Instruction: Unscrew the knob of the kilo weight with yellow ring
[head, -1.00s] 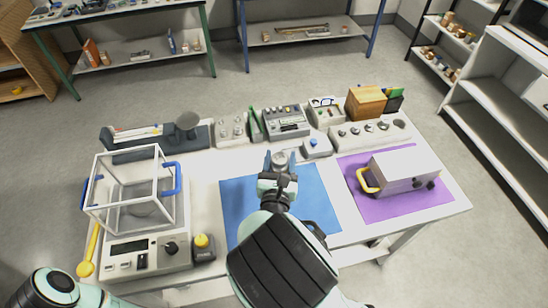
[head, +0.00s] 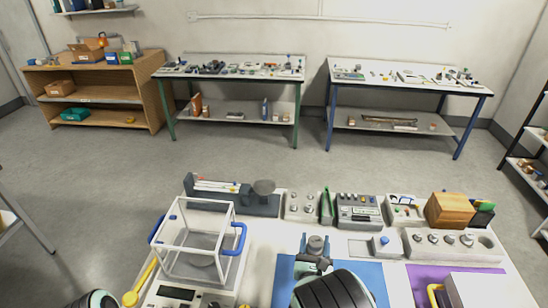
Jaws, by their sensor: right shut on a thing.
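My right gripper (head: 315,247), with blue fingers, is over the far edge of the blue mat (head: 284,274) at the bottom middle of the head view. It is shut on a small grey metal weight (head: 316,241), whose round top shows between the fingers. I cannot make out a yellow ring on it or tell its knob from its body. Whether it touches the surface below is also unclear. My right arm hides much of the mat. My left gripper is out of view; only part of my left arm shows at the bottom left.
A balance with a clear draft shield (head: 197,245) stands left of the mat. A rack of small weights (head: 302,206), a grey device (head: 358,212), a wooden box (head: 450,209) and a white weight block (head: 455,243) line the back. A purple mat (head: 425,273) lies right.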

